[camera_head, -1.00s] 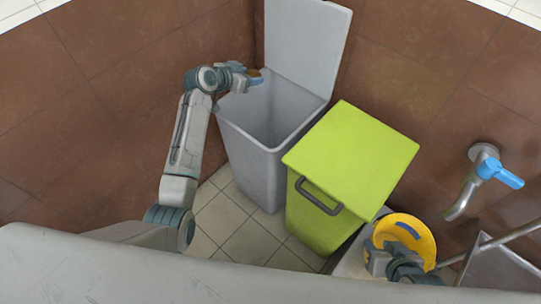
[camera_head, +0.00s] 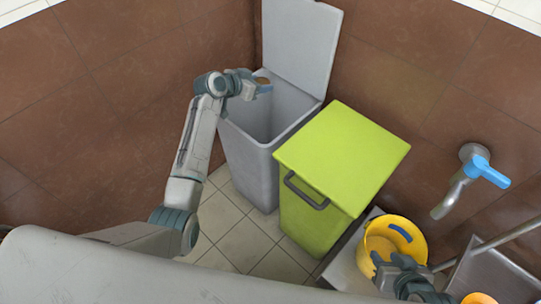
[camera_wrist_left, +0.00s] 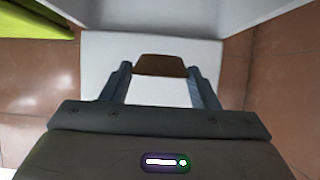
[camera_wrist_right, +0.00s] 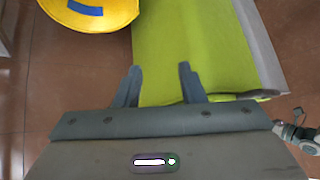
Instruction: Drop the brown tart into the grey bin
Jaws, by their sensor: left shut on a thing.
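The brown tart (camera_wrist_left: 160,65) sits between the fingertips of my left gripper (camera_wrist_left: 161,80), which is shut on it. In the head view the left gripper (camera_head: 262,86) holds the tart (camera_head: 262,80) above the mouth of the grey bin (camera_head: 240,160). The bin's lid (camera_head: 302,45) stands open at the back. In the left wrist view the pale inside of the bin (camera_wrist_left: 110,52) shows below the tart. My right gripper (camera_wrist_right: 160,85) is open and empty; in the head view it is low at the right, near the yellow bucket.
A closed lime-green bin (camera_head: 340,155) with a dark handle stands right of the grey bin. A yellow bucket (camera_head: 405,228) and a blue-handled tap (camera_head: 485,170) are further right. Brown tiled walls (camera_head: 120,80) close in behind.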

